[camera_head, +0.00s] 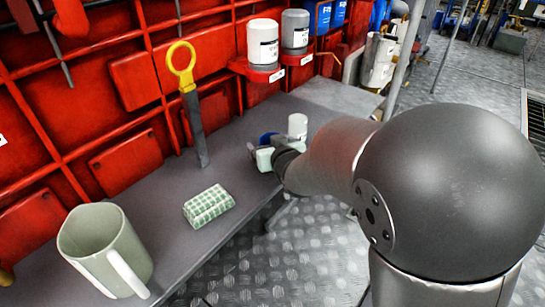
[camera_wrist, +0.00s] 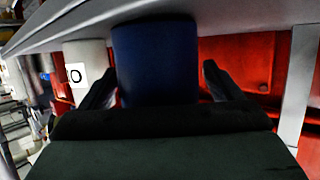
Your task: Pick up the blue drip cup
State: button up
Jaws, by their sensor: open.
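The blue drip cup (camera_wrist: 155,60) fills the middle of the wrist view, between the two fingers of my gripper (camera_wrist: 160,85). A gap shows on the right between cup and finger; on the left, I cannot tell whether they touch. In the head view, only a small blue part of the cup (camera_head: 267,138) shows behind my gripper (camera_head: 258,153), on the grey shelf (camera_head: 235,165). My gripper is open and low over the shelf. Its fingers are mostly hidden in the head view.
A white canister (camera_head: 297,127) stands just right of the cup; it is left of it in the wrist view (camera_wrist: 84,65). A green checked cloth (camera_head: 208,206), a pale mug (camera_head: 105,248) and a yellow-handled tool (camera_head: 190,100) are further left. The red wall (camera_head: 120,85) lies behind.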

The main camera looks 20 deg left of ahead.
jog(key=shift+w+a, duration=0.1)
jog(key=shift+w, duration=0.15)
jog(key=c, duration=1.1)
jog(key=shift+o, duration=0.2)
